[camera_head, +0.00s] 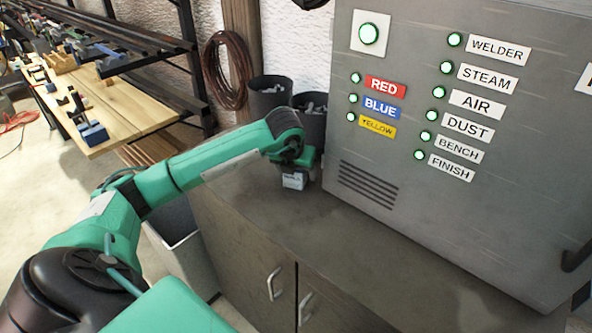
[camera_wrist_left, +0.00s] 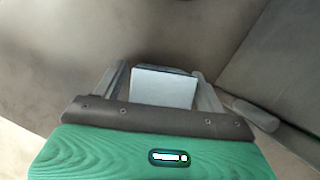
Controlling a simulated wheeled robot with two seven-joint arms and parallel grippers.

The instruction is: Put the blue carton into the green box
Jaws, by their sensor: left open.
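My left gripper (camera_head: 296,165) hangs over the grey cabinet top, close to the control panel. In the left wrist view this block (camera_wrist_left: 163,88) sits between the two fingers of my left gripper (camera_wrist_left: 161,72), which stand apart. Whether the fingers touch its sides cannot be told. Its pale colour makes it unclear whether this is the blue carton. No other blue carton and no green box can be made out. My right gripper is not in view.
A grey cabinet top (camera_head: 290,222) runs below the upright control panel (camera_head: 400,190) with lit lamps and labels. Two dark bins (camera_head: 268,92) stand behind my arm. A wooden bench (camera_head: 125,110) with tools is at the left. The cabinet top right of the block is clear.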

